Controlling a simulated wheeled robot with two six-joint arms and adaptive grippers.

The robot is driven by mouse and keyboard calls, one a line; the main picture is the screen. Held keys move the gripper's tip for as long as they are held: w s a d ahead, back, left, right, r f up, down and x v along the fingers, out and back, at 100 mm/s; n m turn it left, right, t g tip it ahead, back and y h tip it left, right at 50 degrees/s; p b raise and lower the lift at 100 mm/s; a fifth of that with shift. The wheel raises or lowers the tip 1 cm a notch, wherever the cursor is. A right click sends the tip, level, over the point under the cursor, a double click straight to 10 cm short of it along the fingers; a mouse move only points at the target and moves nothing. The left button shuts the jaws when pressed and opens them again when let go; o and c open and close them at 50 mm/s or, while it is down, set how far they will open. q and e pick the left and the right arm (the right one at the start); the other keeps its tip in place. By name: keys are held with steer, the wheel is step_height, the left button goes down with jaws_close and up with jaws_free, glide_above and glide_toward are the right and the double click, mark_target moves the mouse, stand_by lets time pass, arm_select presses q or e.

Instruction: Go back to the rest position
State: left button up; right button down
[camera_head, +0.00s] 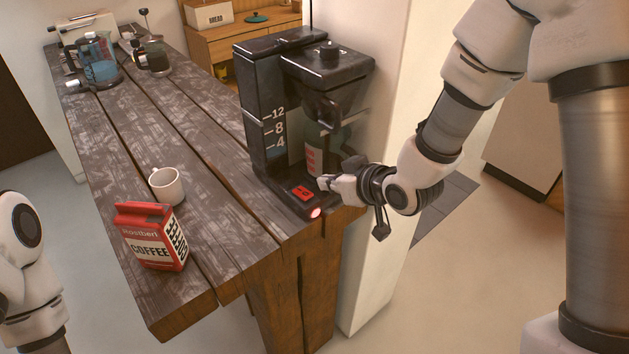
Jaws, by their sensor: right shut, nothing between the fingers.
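My right gripper (327,183) is shut and empty. It is at the front of the black coffee maker (268,130), beside the base with its red switch (302,193). A round light (315,212) glows on the front of the base, just below the gripper. I cannot tell whether the fingertips touch the machine. Part of my left arm (28,270) shows at the left edge, but its gripper is out of view.
A red coffee bag (152,238) and a white mug (166,186) stand on the wooden table (205,255). A blue-filled glass jug (101,68) is at the far end. A white cabinet side (372,255) stands behind the coffee maker. Open floor lies at right.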

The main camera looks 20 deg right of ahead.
steer(key=shift+s+d+r, duration=0.1)
steer(key=shift+s+r, duration=0.1)
steer(key=shift+s, duration=0.15)
steer(key=s+f+m+g+h+b, duration=0.1)
steer(key=s+f+g+b, duration=0.15)
steer(key=s+f, duration=0.7)
steer(key=s+f+g+b, duration=0.2)
steer(key=f+g, duration=0.1)
steer(key=f, duration=1.3)
steer(key=s+d+f+m+g+h, duration=0.1)
steer(key=s+d+f+g, duration=0.1)
steer(key=s+f, duration=0.4)
steer(key=s+d+f+m+g+h+b, duration=0.1)
steer(key=s+f+m+g, duration=0.1)
steer(key=s+f, duration=0.3)
steer(key=s+g, duration=0.1)
steer(key=s, duration=0.3)
steer(key=shift+s+d+f+h, duration=0.35)
steer(key=shift+h, duration=0.05)
